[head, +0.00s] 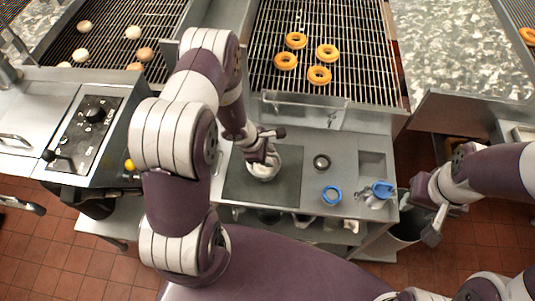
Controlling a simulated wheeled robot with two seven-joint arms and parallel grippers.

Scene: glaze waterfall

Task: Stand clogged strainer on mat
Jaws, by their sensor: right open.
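A round white vessel (262,170), which looks like the clogged strainer, is at the dark mat (235,188) on the steel counter. I cannot tell whether it rests on the mat or is held just above it. My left gripper (268,150) is right over it, with its fingers at its rim. The gripper covers its upper part, and I cannot tell whether the fingers are closed on it. My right gripper (436,212) is open and empty, to the right of the counter.
Several doughnuts (319,75) lie on the wire rack behind. A control panel (87,125) is at left. A bin (405,232) stands below right.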

